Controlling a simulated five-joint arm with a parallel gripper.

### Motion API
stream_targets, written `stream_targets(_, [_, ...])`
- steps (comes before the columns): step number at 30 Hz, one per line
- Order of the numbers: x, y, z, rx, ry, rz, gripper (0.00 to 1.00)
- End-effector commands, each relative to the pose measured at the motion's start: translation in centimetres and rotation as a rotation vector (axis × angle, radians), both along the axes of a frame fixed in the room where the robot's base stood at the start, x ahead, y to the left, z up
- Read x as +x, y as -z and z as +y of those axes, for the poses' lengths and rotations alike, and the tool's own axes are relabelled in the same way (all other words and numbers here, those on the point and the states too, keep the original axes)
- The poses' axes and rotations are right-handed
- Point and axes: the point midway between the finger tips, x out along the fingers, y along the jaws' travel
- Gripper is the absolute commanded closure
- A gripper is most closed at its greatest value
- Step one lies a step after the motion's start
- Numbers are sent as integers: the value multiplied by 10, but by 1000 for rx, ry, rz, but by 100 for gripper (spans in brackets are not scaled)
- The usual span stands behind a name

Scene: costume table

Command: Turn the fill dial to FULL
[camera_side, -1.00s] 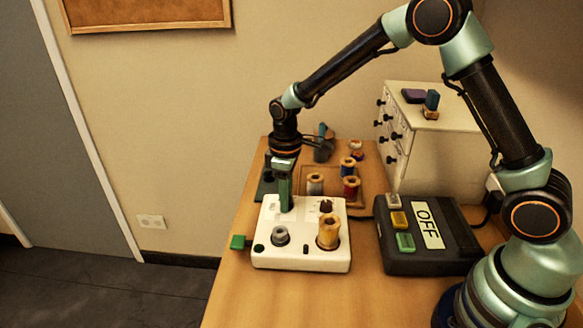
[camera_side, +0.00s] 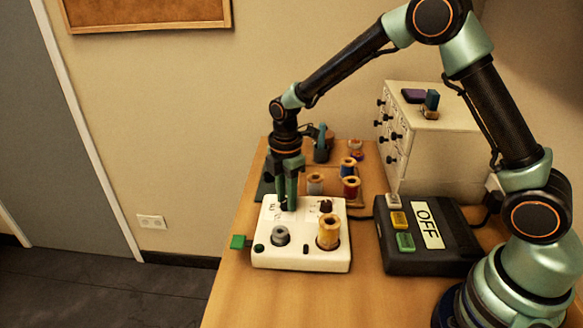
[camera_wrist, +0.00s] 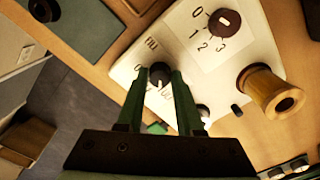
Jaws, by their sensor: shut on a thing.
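The fill dial (camera_wrist: 160,72) is a small dark knob on the white machine (camera_side: 300,262), beside printed FILL lettering. In the wrist view it sits between the tips of my green gripper (camera_wrist: 160,80). My gripper (camera_side: 287,204) points straight down at the machine's back left in the side view and is shut on the dial. The fingers partly cover the scale around it, so I cannot tell exactly which mark the dial points to. A second dial (camera_wrist: 224,22), brown with a white mark and numbers around it, is also on the machine.
A wooden spool (camera_side: 328,232) and a grey knob (camera_side: 280,236) stand on the machine's front. A black box (camera_side: 430,262) reading OFF is to the right. Several thread spools (camera_side: 351,187) stand behind, near a white drawer cabinet (camera_side: 440,150).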

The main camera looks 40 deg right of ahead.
Motion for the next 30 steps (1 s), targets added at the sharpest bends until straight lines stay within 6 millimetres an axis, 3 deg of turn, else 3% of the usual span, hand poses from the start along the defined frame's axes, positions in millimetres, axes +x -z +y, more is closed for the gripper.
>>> stream_targets(10, [1,-2,1,0,-156,-2,100])
stream_targets(27, [0,-2,1,0,-188,-1,100])
stream_targets(28, [0,-2,1,0,-188,-1,60])
stream_targets(30, [0,-2,1,0,-187,-2,35])
